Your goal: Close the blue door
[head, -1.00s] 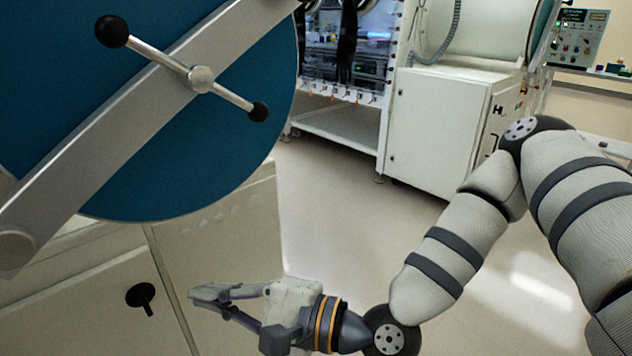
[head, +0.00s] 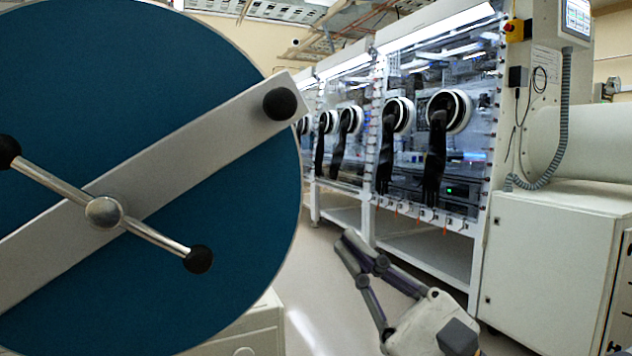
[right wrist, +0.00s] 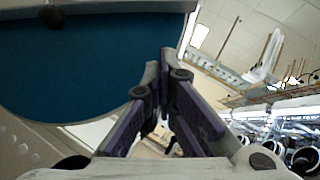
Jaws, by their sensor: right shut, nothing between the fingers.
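The round blue door (head: 215,110) fills the left of the head view, with a pale diagonal bar (head: 165,165) across its face. A metal handle rod with black ball ends crosses the bar at a round hub (head: 104,211). The door also shows at the upper left of the right wrist view (right wrist: 100,65). My right gripper (head: 350,245) is shut and empty, to the right of the door's lower edge in the head view and apart from it there. Its fingers (right wrist: 165,75) meet in the right wrist view. My left gripper is not in view.
A row of white gloveboxes (head: 480,190) with clear fronts and black gloves stands at the back. A white cabinet (head: 550,260) with a hose stands at the right. Bare floor (head: 320,310) lies between the door and the gloveboxes.

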